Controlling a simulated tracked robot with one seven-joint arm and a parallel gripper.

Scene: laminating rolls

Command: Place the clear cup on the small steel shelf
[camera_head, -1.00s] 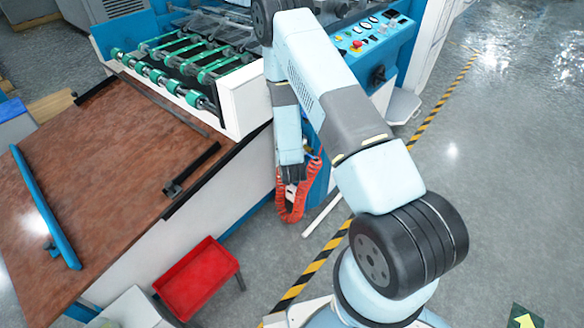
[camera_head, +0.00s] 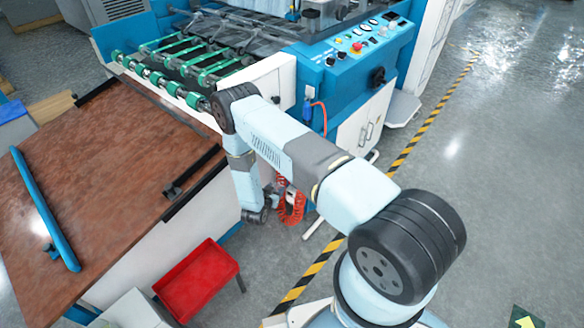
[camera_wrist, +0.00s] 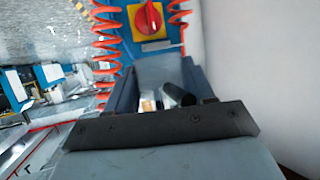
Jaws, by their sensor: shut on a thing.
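My gripper (camera_wrist: 160,82) shows in the wrist view, its two grey fingers on either side of a pale greyish, see-through shape. This looks like the clear cup (camera_wrist: 160,68), but its outline is blurred and its rim cannot be made out. The fingers are closed on it. In the head view the end of my arm hangs low beside the machine, near the red coiled hose, and the fingers and cup cannot be made out there. A pale flat ledge (camera_head: 404,107) juts from the machine's right side; I cannot tell whether it is the small steel shelf.
A red and yellow switch (camera_wrist: 149,17) and red coiled hoses (camera_wrist: 106,40) are close ahead in the wrist view, with a white wall (camera_wrist: 255,70) at right. A brown table (camera_head: 110,190) and red tray (camera_head: 198,280) stand at left. The right floor is open.

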